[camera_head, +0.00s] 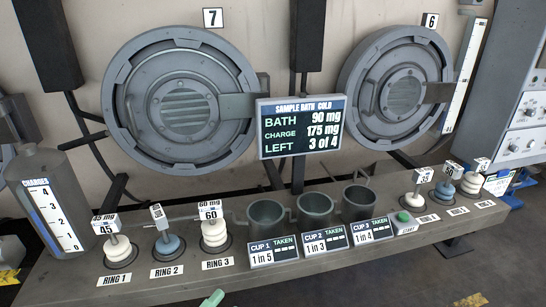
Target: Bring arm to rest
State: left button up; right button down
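Neither of my grippers shows in the head view, so I cannot see whether they are open or shut. On the long grey bench (330,262), Ring 1 (118,247) carries white discs under a 45 mg tag. Ring 2 (168,243) carries blue discs. Ring 3 (214,235) carries a white stack under a 60 mg tag. Cup 1 (266,230), Cup 2 (315,218) and Cup 3 (358,207) stand upright in a row behind their labels. A sign (302,127) reads bath 90 mg, charge 175 mg, left 3 of 4.
A grey bottle (38,172) with a charges scale stands at the left. A green button (404,217) sits right of the cups, before several more disc posts (444,190). Round doors 7 (185,152) and 6 (375,125) are behind. A pale green piece (213,298) shows at the bottom edge, unidentified.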

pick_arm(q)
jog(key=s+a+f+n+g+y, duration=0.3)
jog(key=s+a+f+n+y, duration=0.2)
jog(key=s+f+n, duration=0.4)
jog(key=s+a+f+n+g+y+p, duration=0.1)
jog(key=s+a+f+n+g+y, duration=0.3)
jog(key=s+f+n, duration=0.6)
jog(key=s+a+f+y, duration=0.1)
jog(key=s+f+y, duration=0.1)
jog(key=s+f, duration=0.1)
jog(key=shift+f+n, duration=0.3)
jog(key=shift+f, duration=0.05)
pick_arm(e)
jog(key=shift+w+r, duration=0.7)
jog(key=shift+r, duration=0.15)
